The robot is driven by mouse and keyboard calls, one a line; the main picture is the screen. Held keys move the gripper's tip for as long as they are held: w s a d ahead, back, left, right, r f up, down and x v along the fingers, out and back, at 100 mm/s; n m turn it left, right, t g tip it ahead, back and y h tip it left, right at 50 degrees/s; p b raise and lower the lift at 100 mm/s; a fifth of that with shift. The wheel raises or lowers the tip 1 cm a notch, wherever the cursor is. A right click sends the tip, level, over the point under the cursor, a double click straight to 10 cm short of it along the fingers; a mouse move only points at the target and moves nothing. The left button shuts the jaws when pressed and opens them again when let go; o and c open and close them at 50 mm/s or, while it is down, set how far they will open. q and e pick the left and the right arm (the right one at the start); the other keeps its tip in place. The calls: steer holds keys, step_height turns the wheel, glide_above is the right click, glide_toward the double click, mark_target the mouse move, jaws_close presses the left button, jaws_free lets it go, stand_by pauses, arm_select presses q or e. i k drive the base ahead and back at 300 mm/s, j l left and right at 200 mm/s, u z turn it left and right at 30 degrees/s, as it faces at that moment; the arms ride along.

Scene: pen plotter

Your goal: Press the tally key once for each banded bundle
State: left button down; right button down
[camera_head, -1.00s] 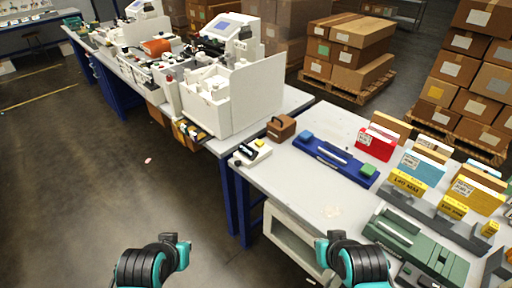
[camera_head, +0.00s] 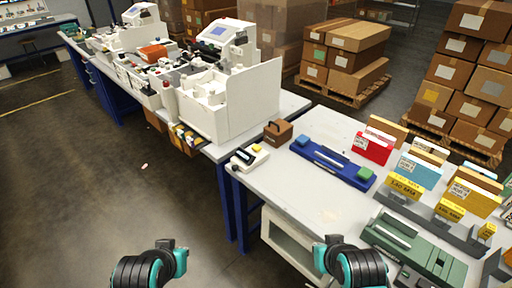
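A small white device with a dark display and a yellow key (camera_head: 256,148), which looks like the tally counter, sits at the left end of the near table. Upright bundles stand in a grey rack at the right: a red one (camera_head: 371,149), a blue one (camera_head: 418,171) and a yellow one (camera_head: 472,197), with tan ones behind. Whether each has a band is too small to tell. My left gripper (camera_head: 172,257) and my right gripper (camera_head: 331,252) are at the bottom of the view, apart from the device and bundles. Their fingers do not show clearly.
A blue tray (camera_head: 333,165) with a blue and a green block lies mid-table. A green fixture (camera_head: 415,247) lies at the front right. A brown box (camera_head: 278,132) stands behind the device. White machines (camera_head: 230,100) fill the back-left bench. The table's front middle is clear.

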mark_target(256, 148)
steer(key=i+j+z, duration=0.1)
steer(key=z, duration=0.35)
steer(key=j+z, duration=0.1)
steer(key=z, duration=0.3)
steer(key=i+j+z, duration=0.1)
steer(key=z, duration=0.35)
steer(key=j+z, duration=0.4)
steer(key=j, duration=0.6)
steer(key=j+z, duration=0.4)
steer(key=j, duration=0.65)
steer(key=k+j, duration=0.1)
steer(key=j, duration=0.55)
